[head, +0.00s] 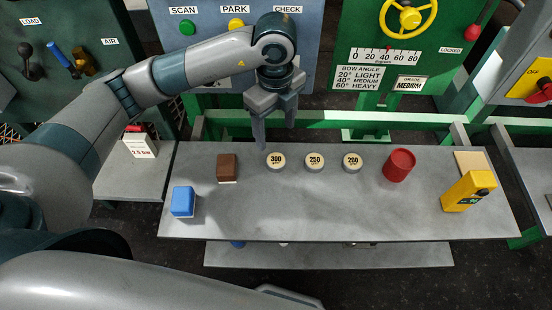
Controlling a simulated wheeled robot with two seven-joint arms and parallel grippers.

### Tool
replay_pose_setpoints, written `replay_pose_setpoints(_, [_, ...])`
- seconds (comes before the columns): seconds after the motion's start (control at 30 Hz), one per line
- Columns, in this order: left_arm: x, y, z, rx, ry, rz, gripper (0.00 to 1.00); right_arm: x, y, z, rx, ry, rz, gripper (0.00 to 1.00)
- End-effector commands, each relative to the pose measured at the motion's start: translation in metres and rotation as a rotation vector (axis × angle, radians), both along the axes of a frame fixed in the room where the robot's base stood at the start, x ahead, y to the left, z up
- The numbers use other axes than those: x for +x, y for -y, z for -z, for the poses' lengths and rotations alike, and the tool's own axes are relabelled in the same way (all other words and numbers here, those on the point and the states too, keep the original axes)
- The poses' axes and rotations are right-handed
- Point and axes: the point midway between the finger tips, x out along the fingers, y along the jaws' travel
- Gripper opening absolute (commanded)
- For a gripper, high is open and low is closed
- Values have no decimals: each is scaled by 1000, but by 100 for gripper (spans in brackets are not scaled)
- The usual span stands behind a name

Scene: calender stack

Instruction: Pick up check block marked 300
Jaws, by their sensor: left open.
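The check block marked 300 (276,160) is a short round piece with a cream top, on the grey table. The similar round blocks marked 250 (315,161) and 200 (352,161) stand in a row to its right. My left gripper (276,138) points down above and just behind the 300 block, with its fingers apart and nothing visible between them. One finger comes down close to the block's left side; I cannot tell whether it touches. My right gripper is not in view.
On the grey table (330,215) are a brown block (228,168), a blue block (183,201), a red cylinder (399,165) and a yellow device (468,191). A green machine frame with a dial panel stands behind. The table's front middle is clear.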

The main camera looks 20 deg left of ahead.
Motion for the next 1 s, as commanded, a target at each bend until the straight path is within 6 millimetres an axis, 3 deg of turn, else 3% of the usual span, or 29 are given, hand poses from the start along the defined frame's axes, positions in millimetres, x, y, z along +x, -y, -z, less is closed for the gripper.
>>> replay_pose_setpoints(0.27, [-1,-1,47,3,-3,-2,65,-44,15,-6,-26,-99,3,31])
replay_pose_setpoints(0.5, [0,0,67,1,0,-2,65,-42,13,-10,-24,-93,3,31])
replay_pose_setpoints(1.0, [-1,0,75,2,-1,-1,65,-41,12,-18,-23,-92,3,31])
